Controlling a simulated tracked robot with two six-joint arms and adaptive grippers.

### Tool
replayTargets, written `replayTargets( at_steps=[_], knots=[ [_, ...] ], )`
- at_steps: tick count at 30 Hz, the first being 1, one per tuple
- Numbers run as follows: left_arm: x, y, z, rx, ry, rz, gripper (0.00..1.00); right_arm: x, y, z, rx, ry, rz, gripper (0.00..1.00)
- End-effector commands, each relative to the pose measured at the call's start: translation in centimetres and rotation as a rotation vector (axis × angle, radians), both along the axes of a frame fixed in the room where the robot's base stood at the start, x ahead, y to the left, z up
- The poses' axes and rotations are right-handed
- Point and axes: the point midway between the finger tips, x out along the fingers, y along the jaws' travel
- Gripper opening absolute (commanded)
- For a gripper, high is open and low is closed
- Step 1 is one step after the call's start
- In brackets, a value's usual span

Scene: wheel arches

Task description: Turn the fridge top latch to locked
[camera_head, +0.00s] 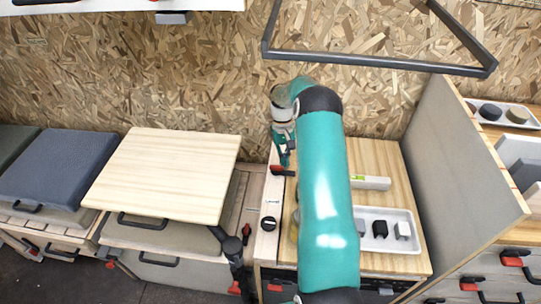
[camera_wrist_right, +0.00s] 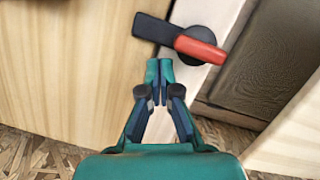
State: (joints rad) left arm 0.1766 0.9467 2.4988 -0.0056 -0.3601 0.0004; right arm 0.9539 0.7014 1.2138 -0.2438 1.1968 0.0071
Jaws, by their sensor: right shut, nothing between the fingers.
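The latch (camera_head: 283,171) has a round black hub, a black arm and a red arm. It sits on a pale wooden strip in the middle of the head view. In the right wrist view the latch (camera_wrist_right: 195,43) is close, with its red arm pointing to the lower right. My right gripper (camera_head: 284,161) reaches down beside it, and its arm hides part of the bench. In the wrist view the right gripper (camera_wrist_right: 160,71) is shut and empty, with its tips just below the latch hub. I cannot tell whether they touch. My left gripper is out of view.
A wooden tabletop (camera_head: 165,175) is left of the strip, near a dark blue cushion (camera_head: 60,165). A white tray (camera_head: 372,214) with small blocks and a pale grey box (camera_head: 370,183) lie on the bench to the right. A grey panel (camera_head: 465,150) stands beyond.

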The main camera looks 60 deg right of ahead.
Motion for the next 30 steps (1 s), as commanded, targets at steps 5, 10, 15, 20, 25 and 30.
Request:
replayTargets(
  at_steps=[5,10,15,20,25,30],
  knots=[
    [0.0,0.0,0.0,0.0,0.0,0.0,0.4,-0.1,0.0,0.0,0.0,0.0,0.001,0.0],
    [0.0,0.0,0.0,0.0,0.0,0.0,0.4,-0.1,0.0,0.0,0.0,0.0,0.001,0.0],
    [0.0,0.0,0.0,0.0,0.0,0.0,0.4,-0.1,-0.1,0.0,0.0,0.0,0.0,0.0],
    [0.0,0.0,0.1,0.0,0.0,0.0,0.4,0.0,-0.4,0.0,-0.001,-0.001,0.0,0.0],
    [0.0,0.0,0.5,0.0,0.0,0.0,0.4,0.3,-1.5,0.0,-0.001,0.0,-0.002,0.0],
    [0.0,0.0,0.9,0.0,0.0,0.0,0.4,0.5,-3.4,-0.1,0.0,0.001,-0.007,0.0]
  ],
)
